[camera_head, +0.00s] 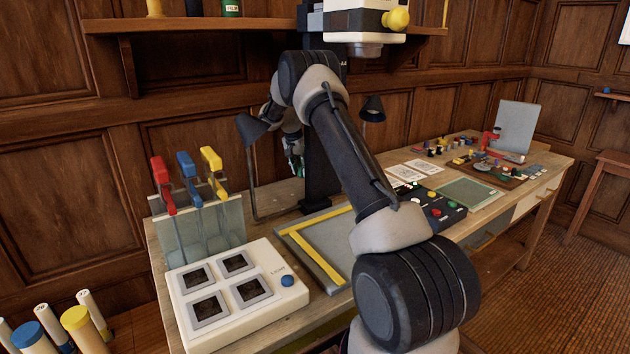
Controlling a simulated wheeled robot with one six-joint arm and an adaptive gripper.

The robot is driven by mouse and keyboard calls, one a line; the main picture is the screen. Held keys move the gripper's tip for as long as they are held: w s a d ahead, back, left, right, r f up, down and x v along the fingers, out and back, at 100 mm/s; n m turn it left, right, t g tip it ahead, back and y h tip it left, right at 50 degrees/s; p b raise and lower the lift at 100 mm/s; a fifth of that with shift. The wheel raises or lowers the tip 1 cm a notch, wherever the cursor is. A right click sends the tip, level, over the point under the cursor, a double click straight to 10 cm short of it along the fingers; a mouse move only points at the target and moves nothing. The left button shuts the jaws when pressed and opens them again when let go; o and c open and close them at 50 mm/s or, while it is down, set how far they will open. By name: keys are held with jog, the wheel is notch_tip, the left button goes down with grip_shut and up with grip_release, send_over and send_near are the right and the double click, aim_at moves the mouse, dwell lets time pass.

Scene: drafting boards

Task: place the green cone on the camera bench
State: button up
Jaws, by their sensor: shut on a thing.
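My gripper (293,150) is small in the view, behind my arm and left of the black column. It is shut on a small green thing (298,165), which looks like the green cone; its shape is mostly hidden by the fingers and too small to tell. The held thing is near the back of the long wooden bench (282,196), which appears to be the camera bench. I cannot tell whether it touches the bench top.
A camera head (360,22) on a black column (320,165), lamps (256,128) and a yellow-edged board (330,240) crowd the bench. Film hangers (200,225) and a white slide box (235,290) stand at left. Several small pieces fill a tray (500,178) at right.

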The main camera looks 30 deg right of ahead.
aim_at(300, 175)
jog(key=shift+f, duration=2.8)
jog(key=o, duration=1)
jog(key=shift+f, duration=0.1)
jog(key=v, duration=1.2)
